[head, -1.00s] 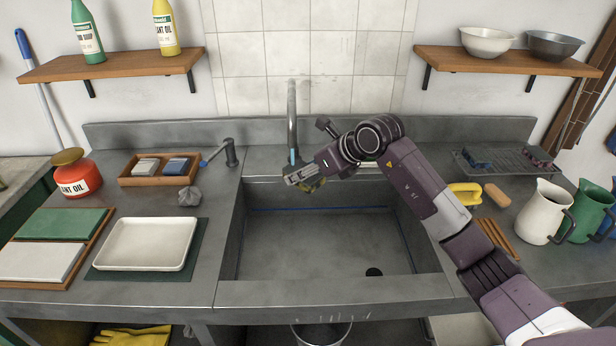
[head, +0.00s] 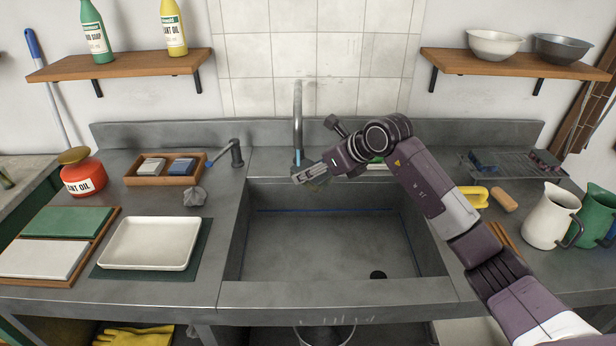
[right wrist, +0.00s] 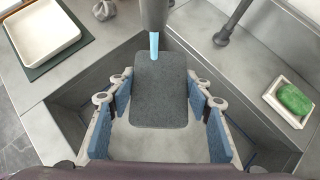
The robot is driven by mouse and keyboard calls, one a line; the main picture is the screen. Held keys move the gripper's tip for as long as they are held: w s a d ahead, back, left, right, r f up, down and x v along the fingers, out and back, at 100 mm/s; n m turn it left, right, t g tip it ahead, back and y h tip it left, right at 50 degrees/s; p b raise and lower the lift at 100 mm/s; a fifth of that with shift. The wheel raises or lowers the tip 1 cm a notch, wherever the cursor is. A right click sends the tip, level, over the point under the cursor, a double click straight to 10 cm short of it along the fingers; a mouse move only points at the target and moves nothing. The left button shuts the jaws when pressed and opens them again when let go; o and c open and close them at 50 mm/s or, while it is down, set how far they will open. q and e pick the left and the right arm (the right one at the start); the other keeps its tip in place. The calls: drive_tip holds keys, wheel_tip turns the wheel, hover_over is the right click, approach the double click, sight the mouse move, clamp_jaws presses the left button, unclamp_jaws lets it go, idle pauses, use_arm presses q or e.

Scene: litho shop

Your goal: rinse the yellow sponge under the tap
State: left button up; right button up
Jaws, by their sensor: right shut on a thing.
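My right gripper (head: 308,176) is over the back of the sink, just under the tap (head: 298,115). It is shut on the sponge. In the right wrist view the gripper (right wrist: 160,105) has its fingers on either side of the sponge (right wrist: 160,90), whose dark grey face is turned up to the camera. In the head view the gripper mostly hides it. A light blue stream of water (right wrist: 154,45) runs from the tap onto the sponge's far edge. My left gripper is not in view.
The sink basin (head: 330,245) below is empty, with a dark drain at its front right. A green soap (right wrist: 295,98) lies in a dish behind the sink. A small swing lever (head: 236,150) stands left. A white tray (head: 150,268) is left; a white jug (head: 550,215) stands right.

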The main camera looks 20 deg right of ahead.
sight(319, 192)
drive_tip(key=shift+d, duration=0.15)
drive_tip(key=shift+a, duration=0.6)
drive_tip(key=shift+d, duration=0.15)
drive_tip(key=shift+d, duration=0.5)
drive_tip(key=shift+s+d+b, duration=0.25)
drive_tip(key=shift+s+b, duration=0.05)
drive_tip(key=shift+s, duration=0.95)
drive_tip(key=shift+s+d+b, duration=0.2)
drive_tip(key=shift+s+b, duration=0.1)
drive_tip(key=shift+s, duration=1.05)
drive_tip(key=shift+s+d+b, duration=0.2)
drive_tip(key=shift+s+b, duration=0.1)
drive_tip(key=shift+s, duration=1)
